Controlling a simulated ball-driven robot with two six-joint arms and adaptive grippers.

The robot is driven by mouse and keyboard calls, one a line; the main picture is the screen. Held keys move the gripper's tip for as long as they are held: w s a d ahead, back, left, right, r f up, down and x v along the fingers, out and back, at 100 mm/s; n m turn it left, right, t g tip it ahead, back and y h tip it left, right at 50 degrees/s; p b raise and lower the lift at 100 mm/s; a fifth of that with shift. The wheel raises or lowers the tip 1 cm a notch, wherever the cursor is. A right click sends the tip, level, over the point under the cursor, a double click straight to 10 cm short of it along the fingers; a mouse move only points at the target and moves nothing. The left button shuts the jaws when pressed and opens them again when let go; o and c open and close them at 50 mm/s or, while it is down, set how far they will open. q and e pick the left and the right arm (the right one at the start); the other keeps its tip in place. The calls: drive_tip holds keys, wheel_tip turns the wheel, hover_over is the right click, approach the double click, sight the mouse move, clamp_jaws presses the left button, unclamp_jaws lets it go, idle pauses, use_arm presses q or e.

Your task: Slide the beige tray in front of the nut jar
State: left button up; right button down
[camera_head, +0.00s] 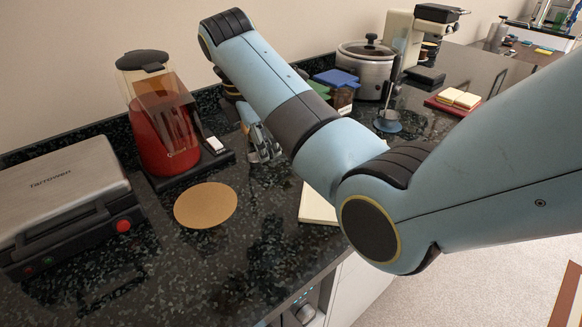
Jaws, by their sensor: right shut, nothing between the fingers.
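A flat cream-beige piece (316,208), which looks like the beige tray, lies at the counter's front edge. My right arm hides much of it. A blue-lidded jar (342,96) with brown contents stands behind my arm; it may be the nut jar, but I cannot be sure. My right gripper (264,153) is shut and empty, low over the counter between the red juicer and the beige piece. It is apart from the beige piece, to its upper left. My left gripper is out of view.
A red juicer (163,130), a grill (65,195) and a round tan mat (206,205) are on the left. A slow cooker (365,70) and a red board (452,106) stand farther back. Dark counter around the mat is clear.

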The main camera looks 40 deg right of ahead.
sight(296, 178)
drive_tip(key=shift+n, duration=0.5)
drive_tip(key=x, duration=0.8)
drive_tip(key=shift+w+d+f, duration=0.2)
drive_tip(key=shift+w+f, duration=0.1)
drive_tip(key=shift+w, duration=0.05)
drive_tip(key=d+p, duration=0.1)
drive_tip(key=d, duration=0.2)
drive_tip(key=shift+s+d+r, duration=0.1)
drive_tip(key=shift+s+d, duration=0.05)
drive_tip(key=shift+s, duration=0.05)
drive_tip(key=shift+d, duration=0.3)
drive_tip(key=shift+s+d, duration=0.1)
